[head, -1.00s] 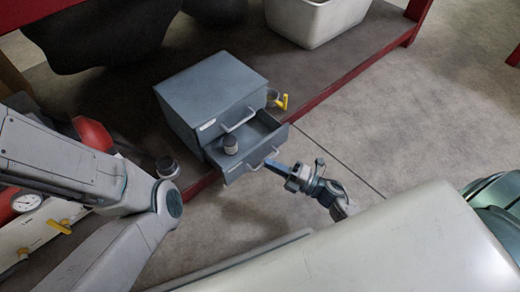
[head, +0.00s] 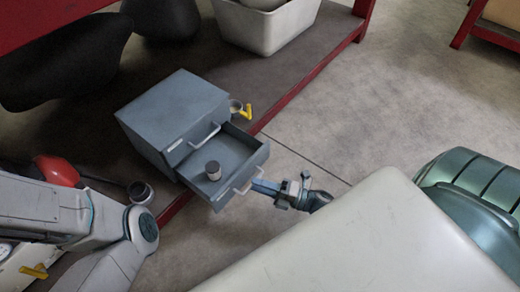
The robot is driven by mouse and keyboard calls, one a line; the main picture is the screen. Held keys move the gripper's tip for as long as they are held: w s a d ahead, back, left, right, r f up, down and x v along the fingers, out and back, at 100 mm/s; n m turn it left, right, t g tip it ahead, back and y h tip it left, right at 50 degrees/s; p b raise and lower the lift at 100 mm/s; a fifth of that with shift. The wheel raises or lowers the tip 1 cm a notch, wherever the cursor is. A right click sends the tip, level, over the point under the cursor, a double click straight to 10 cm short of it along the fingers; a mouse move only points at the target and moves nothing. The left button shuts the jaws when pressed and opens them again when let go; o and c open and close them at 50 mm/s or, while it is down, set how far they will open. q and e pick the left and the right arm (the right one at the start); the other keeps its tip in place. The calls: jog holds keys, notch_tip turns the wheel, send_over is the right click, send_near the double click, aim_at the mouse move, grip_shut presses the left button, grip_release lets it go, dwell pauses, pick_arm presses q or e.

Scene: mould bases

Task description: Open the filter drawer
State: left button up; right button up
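The grey-blue cabinet (head: 172,105) stands on the shelf, left of the middle in the head view. Its lower drawer (head: 240,175) is pulled well out, and a dark, light-topped cylinder (head: 213,171) stands inside it. The upper drawer (head: 195,142) is closed. My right gripper (head: 262,187) is at the handle (head: 244,187) of the open drawer, with its blue fingers seemingly shut on it. The contact is small and partly covered by the fingers. My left arm comes in from the left; its gripper is out of view.
A grey bin (head: 268,30) is behind the cabinet. A cup with a yellow-handled part (head: 246,111) is by its right side. Another round cup (head: 140,192) and a red object (head: 57,172) are at left. Grey floor (head: 400,100) is open to the right.

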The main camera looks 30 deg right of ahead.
jog(key=p+v, duration=0.3)
jog(key=v, duration=0.8)
dwell(0.6)
